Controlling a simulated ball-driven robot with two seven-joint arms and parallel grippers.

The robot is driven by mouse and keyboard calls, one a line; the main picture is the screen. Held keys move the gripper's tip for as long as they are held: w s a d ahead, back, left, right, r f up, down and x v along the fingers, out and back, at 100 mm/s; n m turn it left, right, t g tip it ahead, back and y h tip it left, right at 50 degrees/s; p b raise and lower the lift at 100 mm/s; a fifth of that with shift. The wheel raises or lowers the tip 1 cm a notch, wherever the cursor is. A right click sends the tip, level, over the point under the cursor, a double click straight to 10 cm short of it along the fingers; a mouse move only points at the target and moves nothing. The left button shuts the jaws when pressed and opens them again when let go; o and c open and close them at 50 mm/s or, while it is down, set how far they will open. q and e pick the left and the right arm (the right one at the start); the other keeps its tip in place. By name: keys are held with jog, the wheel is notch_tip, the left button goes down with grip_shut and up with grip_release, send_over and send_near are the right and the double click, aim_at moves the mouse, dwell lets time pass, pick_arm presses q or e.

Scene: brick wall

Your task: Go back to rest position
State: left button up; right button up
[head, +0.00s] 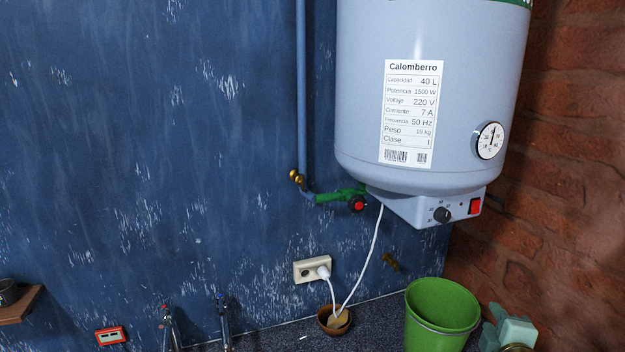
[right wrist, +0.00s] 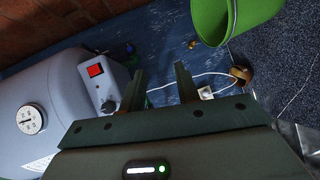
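My right gripper (head: 500,328) shows as a pale green shape at the bottom right of the head view, just right of the green bucket (head: 441,312) and partly cut off by the frame. In the right wrist view its two dark fingers (right wrist: 161,80) stand apart with nothing between them. Beyond them are the water heater (right wrist: 62,115) and a white cable. My left gripper is not in view.
The grey-white water heater (head: 430,90) hangs on the wall with a red switch (head: 475,206) beneath. A plugged socket (head: 312,270), small brown pot (head: 333,321), taps (head: 222,315) and a wooden shelf (head: 18,306) are below or left. A brick wall (head: 565,180) bounds the right.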

jog(key=s+a+f+m+g, duration=0.3)
jog(key=s+a+f+g, duration=0.15)
jog(key=s, duration=0.65)
jog(key=s+a+f+m+g, duration=0.35)
jog(key=s+f, duration=0.25)
jog(key=s, duration=0.6)
jog(key=s+a+f+g+y+b, duration=0.15)
jog(key=f+b, duration=0.55)
jog(key=f, duration=1.3)
jog(key=s+a+f+g+y+b, duration=0.2)
jog(key=f+b, duration=0.5)
jog(key=f, duration=1.3)
jog(key=s+f+m+g+b, duration=0.1)
jog(key=s+f+b, duration=0.5)
jog(key=s+f, duration=0.4)
jog(key=s+a+f+m+g+y+b, duration=0.1)
jog(key=s+f+b, duration=0.4)
jog(key=s+f, duration=0.5)
notch_tip(320, 180, down, 8)
jog(key=shift+r+m+b, duration=0.1)
jog(key=shift+m+b, duration=0.3)
jog(key=shift+m, duration=0.35)
jog(key=shift+s+a, duration=0.1)
